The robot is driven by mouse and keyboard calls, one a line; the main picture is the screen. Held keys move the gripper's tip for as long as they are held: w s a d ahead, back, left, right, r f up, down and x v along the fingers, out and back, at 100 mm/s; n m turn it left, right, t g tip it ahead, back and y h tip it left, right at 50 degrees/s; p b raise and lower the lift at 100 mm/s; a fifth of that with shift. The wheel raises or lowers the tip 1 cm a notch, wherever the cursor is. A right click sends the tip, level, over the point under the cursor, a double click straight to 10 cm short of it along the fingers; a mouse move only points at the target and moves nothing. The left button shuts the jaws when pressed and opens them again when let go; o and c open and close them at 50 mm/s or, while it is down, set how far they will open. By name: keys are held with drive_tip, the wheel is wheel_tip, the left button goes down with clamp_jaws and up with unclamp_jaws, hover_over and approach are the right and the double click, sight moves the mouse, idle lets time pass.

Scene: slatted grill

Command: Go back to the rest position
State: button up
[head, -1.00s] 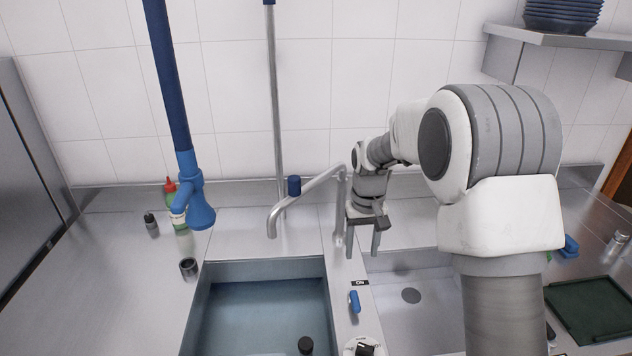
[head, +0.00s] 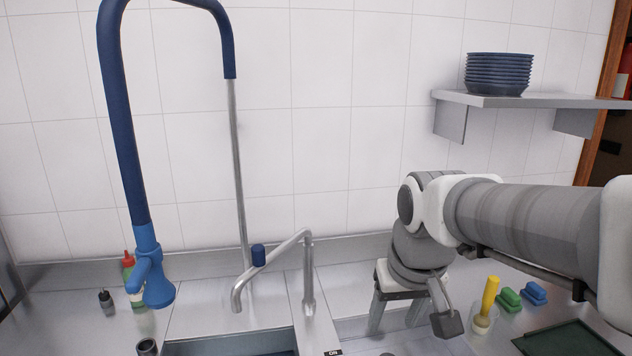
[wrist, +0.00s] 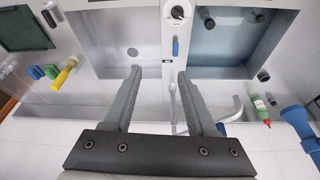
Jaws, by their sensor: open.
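My gripper (head: 396,318) hangs at the right of the faucet in the head view, above the right-hand sink area. In the wrist view my gripper (wrist: 158,78) shows two grey fingers spread well apart, with nothing between them. Below the fingers lie the divider and the two sinks. My arm reaches in from the right side of the head view, with the forearm roughly level.
A metal faucet (head: 308,270) stands just left of my gripper. A blue spray hose (head: 125,130) hangs at left. Blue plates (head: 498,75) stand on a wall shelf (head: 530,101).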

drive_tip(key=s+d+m+t, duration=0.1)
drive_tip(key=s+d+t, duration=0.1)
drive_tip(key=s, duration=0.9)
drive_tip(key=shift+d+f, duration=0.25)
drive_tip(key=shift+s, duration=0.1)
